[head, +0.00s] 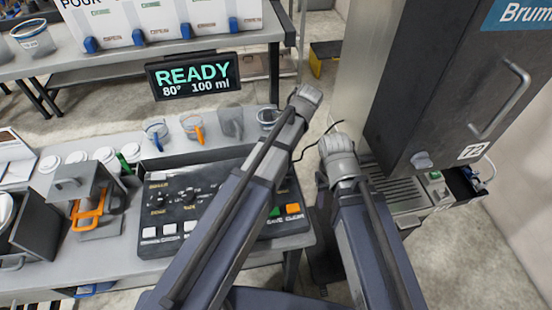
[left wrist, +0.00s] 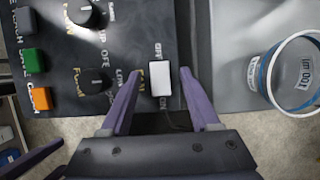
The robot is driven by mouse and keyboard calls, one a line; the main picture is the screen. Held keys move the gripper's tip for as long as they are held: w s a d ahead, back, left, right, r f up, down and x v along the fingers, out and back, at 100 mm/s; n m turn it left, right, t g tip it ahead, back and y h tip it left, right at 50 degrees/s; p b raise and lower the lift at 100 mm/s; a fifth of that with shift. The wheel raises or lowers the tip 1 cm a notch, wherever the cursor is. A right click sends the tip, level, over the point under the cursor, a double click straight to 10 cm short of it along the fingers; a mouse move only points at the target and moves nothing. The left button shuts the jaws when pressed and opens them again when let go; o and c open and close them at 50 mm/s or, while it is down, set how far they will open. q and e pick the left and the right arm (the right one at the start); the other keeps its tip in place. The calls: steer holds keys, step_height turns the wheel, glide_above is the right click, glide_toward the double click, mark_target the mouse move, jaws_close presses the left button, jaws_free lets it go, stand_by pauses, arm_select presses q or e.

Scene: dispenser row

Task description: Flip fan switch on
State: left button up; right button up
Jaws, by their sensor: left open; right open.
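The fan switch, a white rocker (left wrist: 161,78) marked FAN, OFF and ON, sits on a dark control panel in the left wrist view. Which way it is tipped is not clear. My left gripper (left wrist: 158,75) is open and empty, with one purple finger on each side of the switch. The height of the fingers above the panel is hard to tell. In the head view my left arm covers the right back part of the control panel (head: 215,165) and hides the switch. My right gripper (head: 337,158) is right of the panel, open; its fingers show poorly.
A clear 100 ml cup (left wrist: 290,75) with a blue rim stands close beside the panel. Knobs (left wrist: 92,80) and coloured buttons are near my left gripper. A READY display (head: 193,75) stands behind the panel. A dark machine (head: 430,90) is at the right.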

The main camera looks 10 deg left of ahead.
arm_select(q)
steer(key=shift+a+f, duration=0.1)
steer(key=shift+f, duration=0.05)
steer(key=shift+c, duration=0.2)
jaws_close()
